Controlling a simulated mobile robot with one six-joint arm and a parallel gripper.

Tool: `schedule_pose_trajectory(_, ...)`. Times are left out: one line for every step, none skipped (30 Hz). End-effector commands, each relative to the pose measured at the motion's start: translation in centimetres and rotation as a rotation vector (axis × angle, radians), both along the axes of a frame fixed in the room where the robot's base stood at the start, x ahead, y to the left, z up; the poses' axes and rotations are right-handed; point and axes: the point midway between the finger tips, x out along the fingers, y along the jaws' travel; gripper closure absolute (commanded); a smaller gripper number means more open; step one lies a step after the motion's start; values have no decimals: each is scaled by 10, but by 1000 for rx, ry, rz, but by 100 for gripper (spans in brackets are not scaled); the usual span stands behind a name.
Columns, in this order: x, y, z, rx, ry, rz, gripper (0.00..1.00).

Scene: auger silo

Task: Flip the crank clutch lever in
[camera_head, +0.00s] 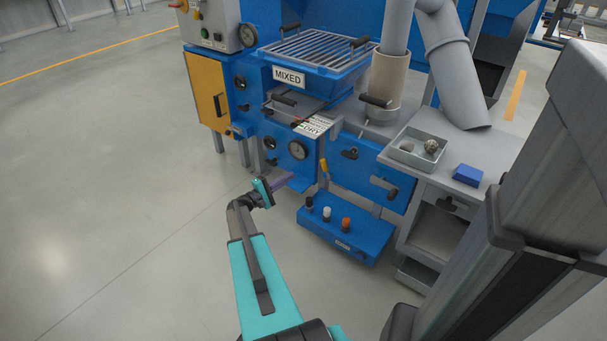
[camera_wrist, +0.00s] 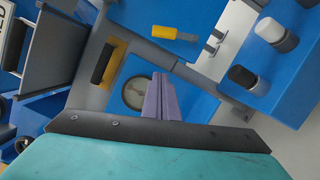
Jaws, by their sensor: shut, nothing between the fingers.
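A short lever with a yellow grip (camera_head: 323,167) sits on the front of the blue machine, right of the lower gauge. It also shows in the wrist view (camera_wrist: 165,33), above my fingers. No readable label says whether it is the crank clutch lever. My gripper (camera_head: 284,179) is in front of the machine's lower front, left of the yellow grip and apart from it. Its purple fingers show in the wrist view (camera_wrist: 160,98), shut together and empty. They partly cover a round gauge (camera_wrist: 133,92) behind them.
A low blue box (camera_head: 345,235) with black, white and orange knobs stands below the yellow grip. A black handle (camera_wrist: 108,63) is near the fingers. A grey side table (camera_head: 480,150) holds a tray (camera_head: 408,160) and a blue block (camera_head: 467,175). Open floor lies left.

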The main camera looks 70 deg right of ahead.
Motion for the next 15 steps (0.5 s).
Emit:
schedule_pose_trajectory(-1, -2, 0, 0, 0, -1, 100)
schedule_pose_trajectory(-2, -3, 0, 0, 0, -1, 100)
schedule_pose_trajectory(-3, -5, 0, 0, 0, -1, 100)
schedule_pose_trajectory(-4, -7, 0, -1, 0, -2, 100)
schedule_pose_trajectory(-5, -9, 0, -1, 0, -2, 100)
schedule_pose_trajectory(-7, -13, 0, -1, -1, -3, 100)
schedule_pose_trajectory(-9, -15, 0, -1, -1, -3, 100)
schedule_pose_trajectory(-10, -18, 1, -1, -1, -3, 100)
schedule_pose_trajectory(-12, -22, 1, -1, -1, -3, 100)
schedule_pose_trajectory(-14, -26, 1, 0, -1, -2, 100)
schedule_pose_trajectory(-16, -29, 1, -1, -1, -3, 100)
schedule_pose_trajectory(-19, -34, 1, 0, -1, -4, 100)
schedule_pose_trajectory(-21, -38, 1, 0, -1, -4, 100)
schedule_pose_trajectory(-23, -42, 1, -1, -1, -3, 100)
schedule_pose_trajectory(-26, -47, 2, 0, -1, -2, 100)
